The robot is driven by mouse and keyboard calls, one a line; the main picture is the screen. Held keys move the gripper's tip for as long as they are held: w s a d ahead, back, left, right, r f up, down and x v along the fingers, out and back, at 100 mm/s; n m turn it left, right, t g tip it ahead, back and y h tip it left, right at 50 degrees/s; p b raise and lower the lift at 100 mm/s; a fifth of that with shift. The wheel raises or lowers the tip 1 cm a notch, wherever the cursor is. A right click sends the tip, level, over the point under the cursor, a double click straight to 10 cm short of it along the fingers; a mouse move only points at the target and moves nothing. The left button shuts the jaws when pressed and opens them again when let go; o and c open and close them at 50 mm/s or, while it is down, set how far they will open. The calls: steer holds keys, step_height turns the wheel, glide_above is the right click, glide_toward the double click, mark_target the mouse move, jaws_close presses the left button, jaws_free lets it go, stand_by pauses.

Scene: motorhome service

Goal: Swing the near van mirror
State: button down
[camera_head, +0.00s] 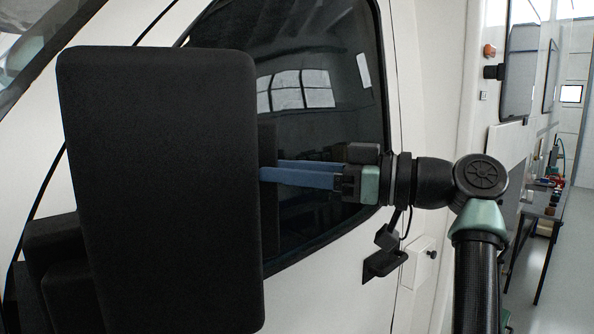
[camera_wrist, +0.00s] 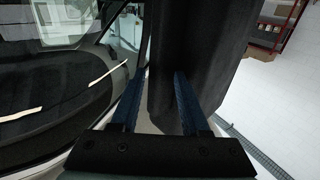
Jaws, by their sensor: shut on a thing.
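The near van mirror (camera_head: 160,180) is a large black rounded block at the left in the head view, standing out in front of the van's side window. My gripper (camera_head: 264,174) reaches in from the right, with its blue fingers level and their tips at the mirror's right edge. In the wrist view the mirror (camera_wrist: 188,45) is a dark slab running away between the two blue fingers of my gripper (camera_wrist: 160,78). The gripper is shut on the mirror's edge. The fingertips are partly hidden by the mirror in the head view.
The white van door (camera_head: 330,300) and dark side window (camera_head: 330,50) lie close behind my arm. A workbench (camera_head: 545,210) stands far right. A red shelf (camera_wrist: 277,22) shows at the upper right in the wrist view, with pale open floor (camera_wrist: 270,95) before it.

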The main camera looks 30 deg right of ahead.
steer(key=shift+w+a+r, duration=0.15)
steer(key=shift+w+r, duration=0.05)
steer(key=shift+w, duration=0.1)
steer(key=c, duration=0.7)
jaws_free()
steer(key=shift+w, duration=0.1)
steer(key=shift+o, duration=0.4)
steer(key=shift+w+f, duration=0.1)
steer(key=shift+w, duration=0.05)
